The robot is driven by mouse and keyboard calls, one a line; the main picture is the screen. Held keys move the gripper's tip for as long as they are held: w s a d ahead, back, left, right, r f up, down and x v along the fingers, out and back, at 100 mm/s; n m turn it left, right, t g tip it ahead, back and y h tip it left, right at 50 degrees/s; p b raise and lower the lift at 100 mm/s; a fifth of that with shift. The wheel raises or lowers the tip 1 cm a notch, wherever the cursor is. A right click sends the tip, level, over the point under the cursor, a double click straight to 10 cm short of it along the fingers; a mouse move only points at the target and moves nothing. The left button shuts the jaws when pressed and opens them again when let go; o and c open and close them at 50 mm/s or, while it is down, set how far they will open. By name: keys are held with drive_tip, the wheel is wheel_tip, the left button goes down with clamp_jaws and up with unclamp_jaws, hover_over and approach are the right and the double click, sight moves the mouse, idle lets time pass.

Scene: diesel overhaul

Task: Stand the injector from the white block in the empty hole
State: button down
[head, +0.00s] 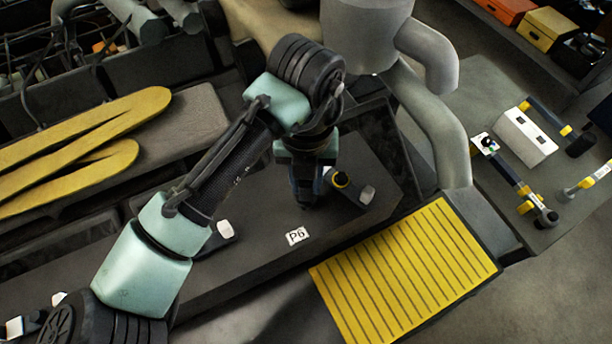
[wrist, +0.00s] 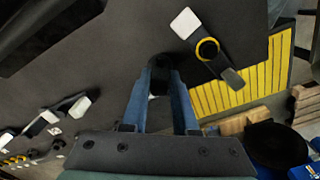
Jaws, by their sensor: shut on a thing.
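My gripper (head: 306,196) points down over the dark engine top (head: 262,262), left of a yellow-ringed fitting (head: 341,179). In the wrist view my gripper (wrist: 161,78) has its two blue fingers close together around a dark, round-ended piece, which looks like the injector (wrist: 159,66). Most of the injector is hidden by the fingers, and I cannot tell how far it is in a hole. The empty hole is not visible. The white block (head: 525,137) lies at the right on the grey bench, with dark slots in its top.
The yellow-ringed fitting (wrist: 207,48) sits close by, on a dark bar with a white end. Another white-ended bar (head: 224,230) lies left of the P6 label (head: 297,236). A yellow ribbed panel (head: 405,270) and grey pipe (head: 437,125) stand to the right.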

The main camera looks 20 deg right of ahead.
drive_tip(key=shift+f+b, duration=0.6)
drive_tip(key=shift+f, duration=0.25)
drive_tip(key=c, duration=0.6)
unclamp_jaws()
drive_tip(key=shift+r, duration=0.1)
wheel_tip(320, 180, up, 13)
drive_tip(key=b, duration=0.1)
drive_tip(key=shift+b, duration=0.3)
